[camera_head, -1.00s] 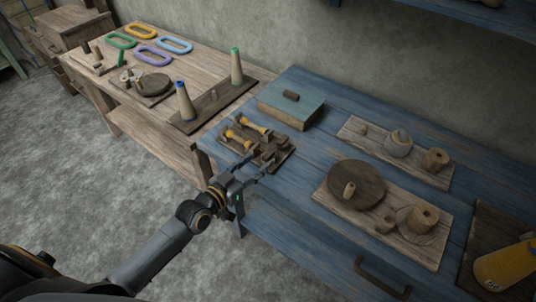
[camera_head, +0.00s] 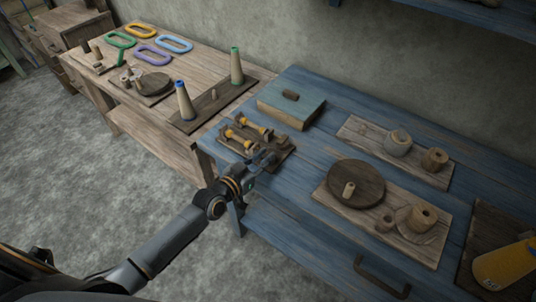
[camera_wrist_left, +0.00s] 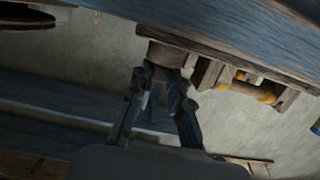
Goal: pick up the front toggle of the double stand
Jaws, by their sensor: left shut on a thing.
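The double stand (camera_head: 283,143) is a dark wooden board with brackets at the left end of the blue table. Two yellow-and-wood pieces (camera_head: 240,136) lie on it, and one shows in its bracket in the left wrist view (camera_wrist_left: 262,92). My left gripper (camera_head: 264,161) is at the stand's front right part. In the left wrist view its fingers (camera_wrist_left: 165,76) are closed on a short brown wooden piece, which I take as the front toggle (camera_wrist_left: 166,53). The fingers partly cover it, and the head view hides it behind the gripper. My right gripper is not in view.
A green-topped box (camera_head: 291,101) stands behind the stand. A board with a dark disc (camera_head: 356,184) lies to the right, and another with round pots (camera_head: 398,143) behind that. A pale bench with cones (camera_head: 185,101) adjoins on the left.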

